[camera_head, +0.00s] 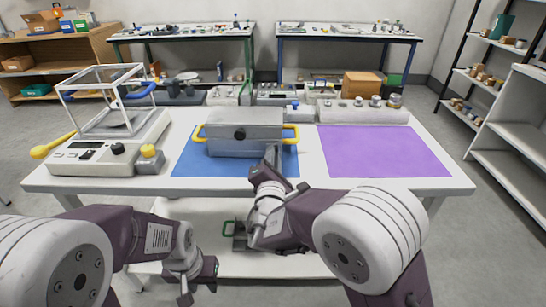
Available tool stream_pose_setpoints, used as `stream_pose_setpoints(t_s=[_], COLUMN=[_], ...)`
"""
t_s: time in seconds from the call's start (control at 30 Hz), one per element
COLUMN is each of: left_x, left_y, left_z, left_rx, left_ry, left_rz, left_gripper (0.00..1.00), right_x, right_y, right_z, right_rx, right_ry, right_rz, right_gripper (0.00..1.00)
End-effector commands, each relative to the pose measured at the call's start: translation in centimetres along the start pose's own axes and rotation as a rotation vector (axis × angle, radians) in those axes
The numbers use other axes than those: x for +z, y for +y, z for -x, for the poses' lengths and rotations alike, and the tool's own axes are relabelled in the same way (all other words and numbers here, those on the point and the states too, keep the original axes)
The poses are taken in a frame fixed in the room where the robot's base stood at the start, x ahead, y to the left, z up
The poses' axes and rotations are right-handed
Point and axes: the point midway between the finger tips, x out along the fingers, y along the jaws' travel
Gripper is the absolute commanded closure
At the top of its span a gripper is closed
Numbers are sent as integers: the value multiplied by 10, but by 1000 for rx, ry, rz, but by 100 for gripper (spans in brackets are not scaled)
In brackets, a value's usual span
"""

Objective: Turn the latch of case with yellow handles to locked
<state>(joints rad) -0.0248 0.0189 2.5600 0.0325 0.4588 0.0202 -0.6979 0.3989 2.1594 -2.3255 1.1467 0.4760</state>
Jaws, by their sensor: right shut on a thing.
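The grey case with yellow handles (231,146) stands upright on the blue mat (190,165) in the middle of the table. One handle shows at its left end and one at its right end. A round black knob (240,134) sits on its front face. My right gripper (272,155) is at the right part of the case's front, shut on a small part there that its fingers hide, which appears to be the latch. The latch's angle cannot be made out. My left gripper (197,284) hangs low in front of the table, away from the case; its fingers are unclear.
A balance with a glass draft shield (100,143) stands at the left, with a yellow-topped weight (149,158) beside it. The purple mat (385,151) at the right is bare. A weight block (362,114) lies behind it.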

Motion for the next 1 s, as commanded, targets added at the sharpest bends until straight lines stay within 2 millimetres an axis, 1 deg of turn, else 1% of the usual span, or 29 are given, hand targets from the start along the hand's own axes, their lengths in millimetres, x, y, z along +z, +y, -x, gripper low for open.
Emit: stream_pose_setpoints(t_s=[0.17,0.4,0.7,1.0], left_x=[0,0,0,0], left_y=[0,0,0,0], left_z=[-3,-5,-2,2], left_rx=[0,0,0,0], left_ry=[0,0,0,0], left_rz=[0,0,0,0], left_gripper=[64,64,64,64], right_x=[0,0,0,-1], right_y=[0,0,1,1], right_z=[0,0,0,0], right_rx=[0,-1,-1,-1], right_ry=[0,1,1,2], right_rz=[115,336,604,797], right_gripper=[100,100,100,100])
